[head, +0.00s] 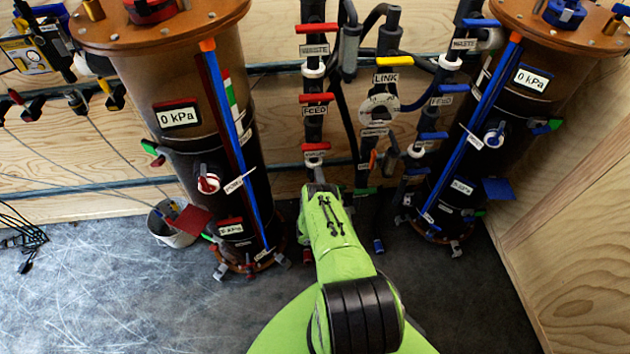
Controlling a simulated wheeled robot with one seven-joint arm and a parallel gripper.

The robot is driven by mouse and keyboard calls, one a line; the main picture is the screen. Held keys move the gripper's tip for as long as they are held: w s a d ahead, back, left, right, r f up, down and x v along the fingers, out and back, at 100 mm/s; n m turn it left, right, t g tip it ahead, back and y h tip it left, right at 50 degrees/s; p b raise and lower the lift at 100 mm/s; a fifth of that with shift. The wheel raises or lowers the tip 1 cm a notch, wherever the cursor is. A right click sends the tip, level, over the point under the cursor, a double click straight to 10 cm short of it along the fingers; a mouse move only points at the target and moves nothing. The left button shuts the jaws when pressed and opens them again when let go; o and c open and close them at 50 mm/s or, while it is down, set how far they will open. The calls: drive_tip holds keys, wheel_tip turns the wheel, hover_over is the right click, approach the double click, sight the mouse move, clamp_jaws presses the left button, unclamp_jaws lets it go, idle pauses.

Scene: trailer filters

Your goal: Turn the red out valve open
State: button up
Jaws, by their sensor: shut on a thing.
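The red valve pipe (313,125) runs down the back wall between two tall brown cylinders. It carries a red-handled waste valve (318,28) at the top and a red-handled feed valve (316,97) below. A third red handle (316,147) sits lower, with a label too small to read. My gripper (319,188) is at the pipe's low end, just under that third handle, and is shut on a valve part there. The fingertips and the held part are mostly hidden, so I cannot read its label or see its angle; it fits the red out valve.
The red-marked cylinder (165,85) stands close on the left and the blue-marked cylinder (512,90) on the right. The blue valve pipe (440,110) is just right of the link gauge (380,108). A white bucket (172,228) is on the floor, which is clear at front left.

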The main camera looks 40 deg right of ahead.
drive_tip(key=shift+n+p, duration=0.35)
drive_tip(key=shift+n, duration=1.25)
drive_tip(key=shift+c, duration=0.3)
drive_tip(key=o, duration=0.7)
drive_tip(key=shift+c, duration=0.2)
drive_tip(key=shift+f, duration=0.1)
